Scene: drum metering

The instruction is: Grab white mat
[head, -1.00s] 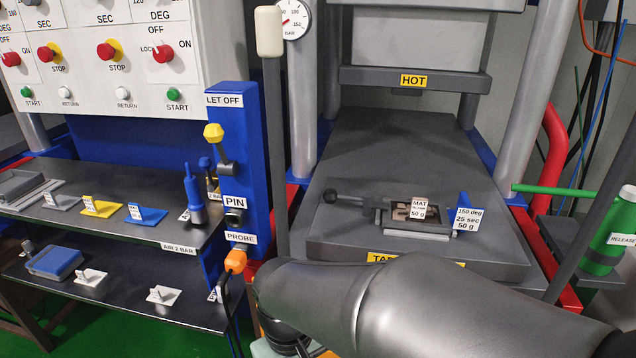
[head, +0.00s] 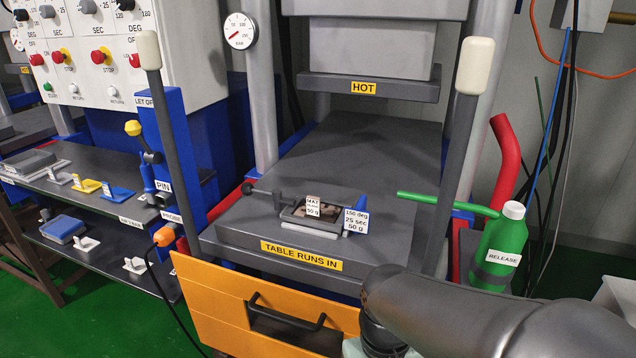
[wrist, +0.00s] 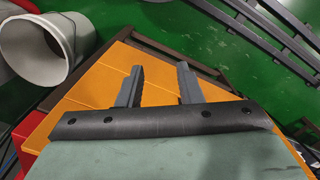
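I cannot tell for sure which thing is the white mat. Two small white plates with upright tabs, one nearer (head: 135,266) and one farther (head: 85,243), lie on the lower left shelf. In the head view my arm is at the bottom right, and the fingers are out of sight.
An orange drawer front (head: 220,300) with a black handle is below the press table (head: 270,232). A green bottle (head: 500,245) stands at the right. Grey, yellow (head: 86,185) and blue (head: 116,193) plates lie on the upper left shelf. A grey bucket (wrist: 42,45) shows in the wrist view.

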